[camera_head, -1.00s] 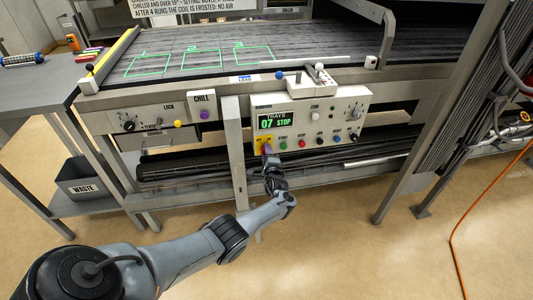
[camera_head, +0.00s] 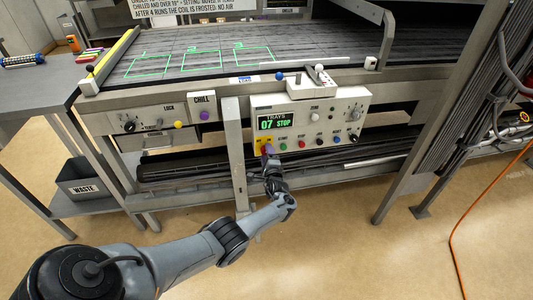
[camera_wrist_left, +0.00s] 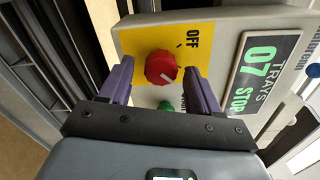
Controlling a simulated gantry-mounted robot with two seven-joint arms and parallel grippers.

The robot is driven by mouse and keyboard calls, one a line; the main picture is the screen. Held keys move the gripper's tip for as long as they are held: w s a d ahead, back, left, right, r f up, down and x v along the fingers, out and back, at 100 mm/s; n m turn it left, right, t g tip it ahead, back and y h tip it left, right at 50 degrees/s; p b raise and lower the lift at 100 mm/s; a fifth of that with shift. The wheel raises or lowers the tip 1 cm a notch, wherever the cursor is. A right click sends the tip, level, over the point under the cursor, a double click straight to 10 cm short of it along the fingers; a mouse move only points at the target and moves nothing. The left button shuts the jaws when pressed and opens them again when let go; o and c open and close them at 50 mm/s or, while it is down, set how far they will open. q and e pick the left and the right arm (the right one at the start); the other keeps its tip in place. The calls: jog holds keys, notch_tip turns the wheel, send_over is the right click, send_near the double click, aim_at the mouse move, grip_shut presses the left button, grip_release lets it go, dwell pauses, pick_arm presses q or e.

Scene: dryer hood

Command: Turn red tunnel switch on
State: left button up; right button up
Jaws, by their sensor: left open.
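The red switch is a round knob (camera_wrist_left: 161,67) with a white pointer line, on a yellow plate (camera_wrist_left: 200,42) marked OFF. My left gripper (camera_wrist_left: 158,71) is open, with one purple finger on each side of the knob; gaps show between fingers and knob. The other end of the plate's lettering is hidden. In the head view the left gripper (camera_head: 267,150) is at the lower left corner of the control box (camera_head: 300,104), covering much of the yellow plate. My right gripper is not seen.
The box's display (camera_head: 275,122) reads TRAYS 07 STOP. Buttons sit right of the yellow plate, including a green one (camera_wrist_left: 166,106) close to the fingers. A metal post (camera_head: 235,150) stands just left of the box. The conveyor belt (camera_head: 300,45) lies above.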

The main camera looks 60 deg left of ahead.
pick_arm(q)
jog(key=p+v, duration=0.5)
jog(key=v, duration=0.5)
jog(key=shift+s+f, duration=0.1)
jog(key=shift+f, duration=0.05)
